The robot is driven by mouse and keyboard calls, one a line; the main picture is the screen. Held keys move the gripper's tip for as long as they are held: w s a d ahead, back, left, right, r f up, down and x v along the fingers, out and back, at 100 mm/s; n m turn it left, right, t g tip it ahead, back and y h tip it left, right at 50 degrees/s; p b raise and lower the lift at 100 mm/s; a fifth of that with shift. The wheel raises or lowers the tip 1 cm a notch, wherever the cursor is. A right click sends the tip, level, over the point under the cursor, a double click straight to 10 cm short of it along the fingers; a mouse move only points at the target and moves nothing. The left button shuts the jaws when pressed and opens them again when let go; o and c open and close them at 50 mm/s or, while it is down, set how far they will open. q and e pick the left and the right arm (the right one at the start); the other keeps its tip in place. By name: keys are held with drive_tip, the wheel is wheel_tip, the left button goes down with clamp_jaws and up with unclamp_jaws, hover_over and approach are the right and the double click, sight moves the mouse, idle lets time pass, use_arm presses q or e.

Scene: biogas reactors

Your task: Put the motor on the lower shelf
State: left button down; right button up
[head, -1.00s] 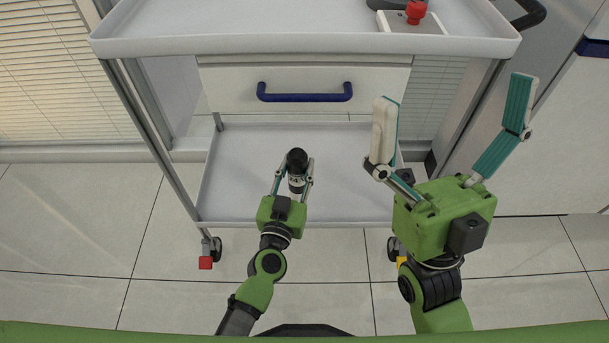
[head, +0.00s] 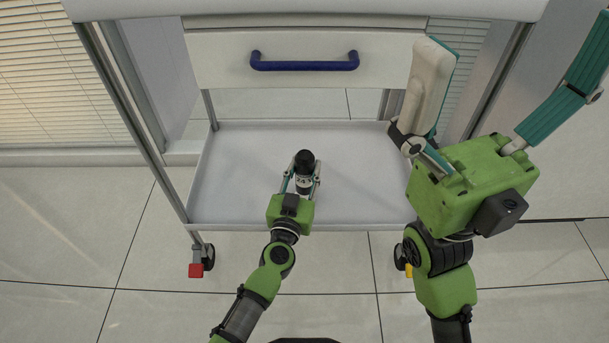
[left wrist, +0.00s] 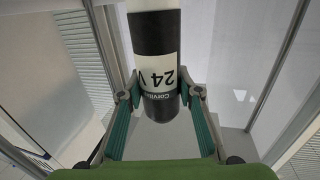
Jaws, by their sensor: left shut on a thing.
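The motor (head: 304,170) is a small cylinder with a black top and a white and black body. My left gripper (head: 303,185) is shut on it and holds it upright over the lower shelf (head: 237,165). In the left wrist view the motor (left wrist: 156,65) stands between the green finger pads (left wrist: 160,125), with "24 V" on its label. I cannot tell whether its bottom end touches the shelf. My right gripper (head: 510,95) is open and empty, right of the trolley.
Above the shelf is a drawer with a blue handle (head: 304,61), under the trolley's top tray (head: 300,8). Metal posts (head: 130,120) frame the shelf. The shelf is bare left and right of the motor. A wheel with a red part (head: 196,270) is at the front left.

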idle(0.3)
use_arm(q)
drive_tip(key=shift+f, duration=0.1)
drive_tip(key=shift+f, duration=0.15)
drive_tip(key=c, duration=1.5)
unclamp_jaws()
drive_tip(key=shift+o, duration=0.2)
